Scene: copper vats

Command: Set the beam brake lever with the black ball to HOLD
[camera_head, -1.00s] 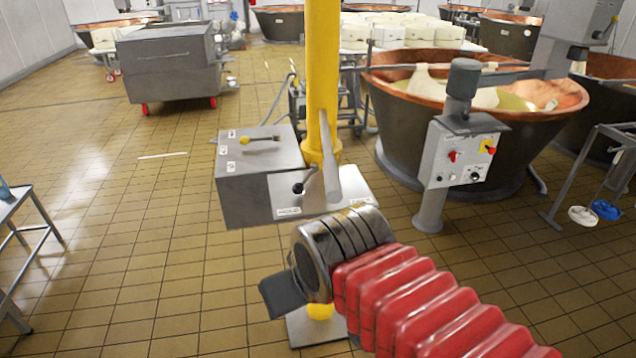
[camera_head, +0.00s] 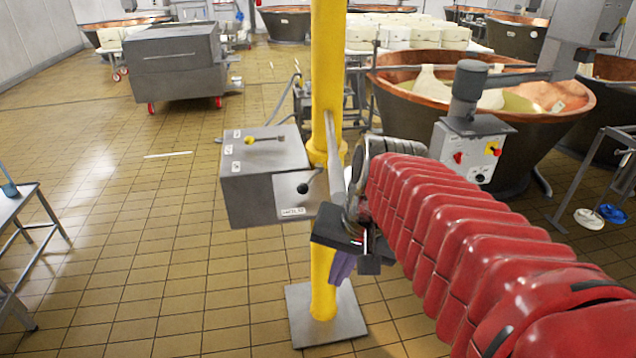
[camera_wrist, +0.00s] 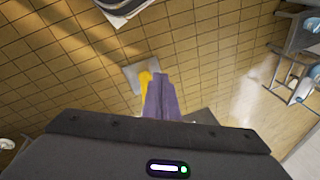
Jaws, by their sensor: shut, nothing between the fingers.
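The grey control box (camera_head: 242,195) is fixed to a yellow post. The black ball (camera_head: 302,188) is on the box's front face, with its short lever arm running up and right from it. A HOLD label (camera_head: 292,212) is on the same face, just below the ball and slightly left. My gripper (camera_head: 342,268) is right of and below the ball, in front of the post and apart from the lever. Its purple fingers are shut and empty, pointing down; they also show in the wrist view (camera_wrist: 161,98).
A yellow-ended lever (camera_head: 249,140) is on the box top. The post's base plate (camera_head: 350,328) is on the floor below. A copper vat (camera_head: 415,105) and a grey switch pedestal (camera_head: 455,145) stand behind on the right.

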